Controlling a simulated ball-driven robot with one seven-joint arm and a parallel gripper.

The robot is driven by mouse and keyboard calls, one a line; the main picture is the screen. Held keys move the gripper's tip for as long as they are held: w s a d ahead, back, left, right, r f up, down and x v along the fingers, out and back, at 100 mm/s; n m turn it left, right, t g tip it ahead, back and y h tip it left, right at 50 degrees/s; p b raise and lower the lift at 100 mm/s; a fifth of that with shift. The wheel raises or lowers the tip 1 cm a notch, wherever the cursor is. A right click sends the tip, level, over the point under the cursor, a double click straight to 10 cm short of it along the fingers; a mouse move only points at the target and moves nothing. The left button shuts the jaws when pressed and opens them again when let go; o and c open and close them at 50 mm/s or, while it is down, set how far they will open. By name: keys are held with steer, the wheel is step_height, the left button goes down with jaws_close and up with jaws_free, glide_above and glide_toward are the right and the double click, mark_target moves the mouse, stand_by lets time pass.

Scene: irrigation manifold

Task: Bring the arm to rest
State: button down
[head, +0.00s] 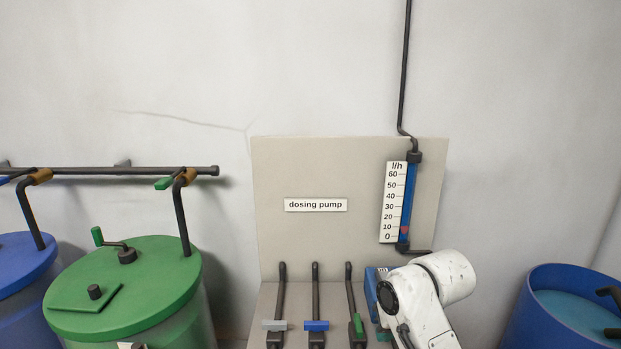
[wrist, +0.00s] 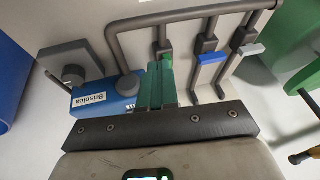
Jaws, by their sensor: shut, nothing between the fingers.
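My gripper (wrist: 160,66) shows in the wrist view as two green fingers pressed together with nothing between them. It is in front of the dosing pump panel, beside the blue pump box (wrist: 108,97) labelled Brisolca; I cannot tell whether they touch. In the head view my white arm (head: 425,300) reaches in at the lower right and covers part of the blue pump box (head: 371,292). My fingers are mostly hidden there. The arm is bent near the panel's right side.
Three pipes carry a grey handle (head: 274,325), a blue handle (head: 315,325) and a green handle (head: 358,324). A flow gauge (head: 408,200) is on the panel (head: 320,165). A green lidded tank (head: 130,285) stands left, an open blue tank (head: 565,305) right.

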steer(key=shift+t, duration=0.3)
steer(key=s+f, duration=0.3)
steer(key=s, duration=0.1)
steer(key=s+d+f, duration=0.1)
steer(key=s+f, duration=0.4)
steer(key=s, duration=0.2)
steer(key=shift+s+d+f, duration=0.3)
steer(key=shift+d+f, duration=0.05)
steer(key=shift+f, duration=0.05)
steer(key=s+d+f+g+h, duration=0.1)
steer(key=s+d+f, duration=0.2)
steer(key=s, duration=0.6)
steer(key=s+d+f+m+g, duration=0.1)
steer(key=s+d+f, duration=0.2)
steer(key=s, duration=0.7)
steer(key=s+d+f+g+h, duration=0.1)
steer(key=s+d+f, duration=0.2)
steer(key=s, duration=0.6)
steer(key=shift+s+d+f+m+g+h, duration=0.3)
steer(key=shift+d+m+g, duration=0.1)
steer(key=shift+d, duration=0.55)
